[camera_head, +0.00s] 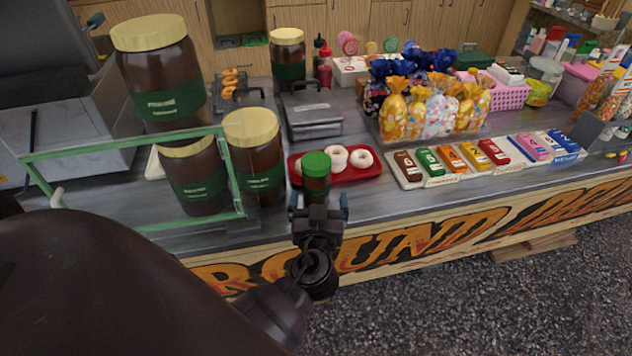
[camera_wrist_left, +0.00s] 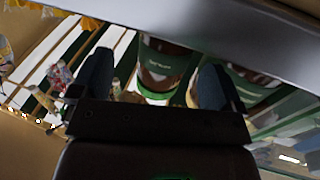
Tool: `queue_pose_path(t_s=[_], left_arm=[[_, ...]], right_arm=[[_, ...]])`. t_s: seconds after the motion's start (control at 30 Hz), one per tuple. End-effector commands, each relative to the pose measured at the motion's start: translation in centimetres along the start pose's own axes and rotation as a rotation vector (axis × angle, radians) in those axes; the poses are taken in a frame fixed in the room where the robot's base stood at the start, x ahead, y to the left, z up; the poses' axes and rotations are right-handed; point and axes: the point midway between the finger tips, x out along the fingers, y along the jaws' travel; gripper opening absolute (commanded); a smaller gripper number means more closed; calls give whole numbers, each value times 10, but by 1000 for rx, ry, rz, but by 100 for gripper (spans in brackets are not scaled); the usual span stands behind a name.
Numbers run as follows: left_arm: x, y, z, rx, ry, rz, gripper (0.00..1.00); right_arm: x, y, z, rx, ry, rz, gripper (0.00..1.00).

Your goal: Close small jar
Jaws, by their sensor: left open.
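The small jar (camera_head: 316,178) has a green lid (camera_head: 316,163) and a dark brown body. It stands at the counter's front edge, in front of the red tray. The lid sits on top; I cannot tell whether it is fully closed. My left gripper (camera_head: 320,204) is at the counter edge just in front of the jar's lower part, its fingers apart and partly covering it. I cannot tell whether they touch it. In the left wrist view the two open fingers (camera_wrist_left: 155,82) show with brown jars with green labels beyond; which jar is which is unclear. My right gripper is not in view.
Large brown jars with cream lids (camera_head: 253,127) stand left of the small jar, partly behind a green-framed glass panel (camera_head: 130,148). A red tray (camera_head: 366,176) of white doughnuts lies close behind it. Chocolate bars on a white tray (camera_head: 412,183) lie to the right.

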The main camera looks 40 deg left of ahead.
Motion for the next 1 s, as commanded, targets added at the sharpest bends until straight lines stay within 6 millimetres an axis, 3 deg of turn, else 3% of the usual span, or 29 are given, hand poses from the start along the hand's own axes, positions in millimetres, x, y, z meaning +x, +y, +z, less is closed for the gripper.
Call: queue_pose_path(t_s=[0.13,0.5,0.9,1.0], left_arm=[[7,-1,-1,0,3,1,93],[49,-7,2,0,1,1,93],[52,-8,3,0,0,0,93],[52,-8,3,0,0,0,80]], right_arm=[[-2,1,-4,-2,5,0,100],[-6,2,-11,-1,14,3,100],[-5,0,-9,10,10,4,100],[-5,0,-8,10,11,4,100]])
